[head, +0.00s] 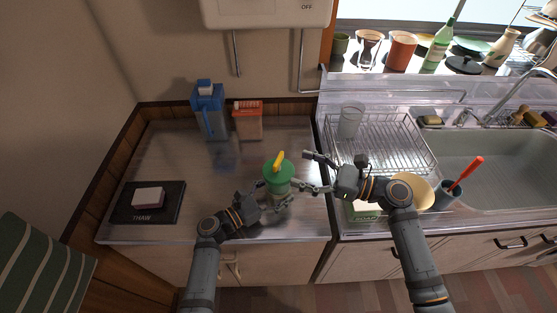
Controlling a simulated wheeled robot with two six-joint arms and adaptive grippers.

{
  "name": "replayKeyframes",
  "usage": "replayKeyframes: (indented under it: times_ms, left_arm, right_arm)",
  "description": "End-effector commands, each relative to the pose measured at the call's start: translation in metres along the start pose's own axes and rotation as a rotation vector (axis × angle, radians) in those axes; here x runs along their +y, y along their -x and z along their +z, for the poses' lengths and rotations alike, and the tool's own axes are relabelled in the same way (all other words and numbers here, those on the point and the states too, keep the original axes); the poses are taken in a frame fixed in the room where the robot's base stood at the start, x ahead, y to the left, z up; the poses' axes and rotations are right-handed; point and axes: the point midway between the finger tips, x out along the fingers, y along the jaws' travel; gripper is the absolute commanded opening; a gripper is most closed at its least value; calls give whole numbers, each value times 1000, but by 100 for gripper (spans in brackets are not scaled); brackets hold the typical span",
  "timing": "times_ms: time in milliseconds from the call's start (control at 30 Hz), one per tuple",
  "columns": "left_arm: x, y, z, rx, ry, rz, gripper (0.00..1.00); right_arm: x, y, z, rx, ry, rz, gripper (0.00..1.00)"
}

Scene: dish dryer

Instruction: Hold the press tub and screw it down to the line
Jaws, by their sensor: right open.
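The press tub (279,187) stands upright on the steel counter, with a green lid (278,171) and a yellow handle (279,159) on top. A line on its wall is too small to make out. My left gripper (275,201) is low at the tub's near left side, with its fingers around the lower body; whether they press on it I cannot tell. My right gripper (314,172) is open and empty just right of the tub, its fingers pointing left, one at the far side and one at the near side.
A black thaw plate (170,204) with a pale block (148,198) lies at the left. A blue jug (209,112) and an orange-topped box (248,122) stand at the back. A wire dish rack (400,148) and sink (490,165) are to the right. The counter's middle left is clear.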

Motion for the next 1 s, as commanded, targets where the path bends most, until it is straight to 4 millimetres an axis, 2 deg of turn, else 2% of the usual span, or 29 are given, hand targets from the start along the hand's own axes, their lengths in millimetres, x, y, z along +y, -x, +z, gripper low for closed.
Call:
replayKeyframes:
  times_ms: [100,300,467,733,1000]
  left_arm:
    - [0,0,1,-1,0,1,14]
    - [0,0,1,-1,0,1,14]
    - [0,0,1,-1,0,1,14]
    - [0,0,1,-1,0,1,14]
    - [0,0,1,-1,0,1,14]
  right_arm:
    - [0,-26,3,-9,-1,-1,77]
    - [0,-58,1,-4,-1,0,77]
    - [0,-69,1,0,0,1,77]
    - [0,-71,0,2,1,1,77]
    - [0,-70,0,1,1,0,41]
